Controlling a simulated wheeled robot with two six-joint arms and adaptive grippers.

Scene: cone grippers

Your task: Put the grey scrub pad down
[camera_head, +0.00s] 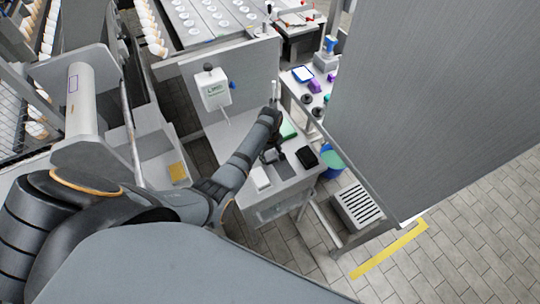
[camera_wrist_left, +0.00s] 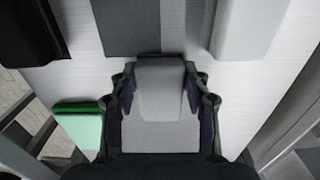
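My left gripper (camera_head: 271,156) hangs over the small worktop at the end of my outstretched arm. In the left wrist view its two fingers (camera_wrist_left: 160,92) stand on either side of a grey scrub pad (camera_wrist_left: 160,88) and appear shut on it. Beyond the pad, a dark grey flat rectangle (camera_wrist_left: 147,25) lies on the worktop; it also shows in the head view (camera_head: 284,169). The height of the pad above the worktop is hard to tell. My right gripper is not in view.
On the worktop (camera_head: 217,132), a white block (camera_head: 260,178) and a black block (camera_head: 306,157) flank the dark rectangle. A green block (camera_head: 288,130) lies behind the gripper. A white dispenser (camera_head: 213,90) stands at the back left. A tall grey panel (camera_head: 430,90) rises on the right.

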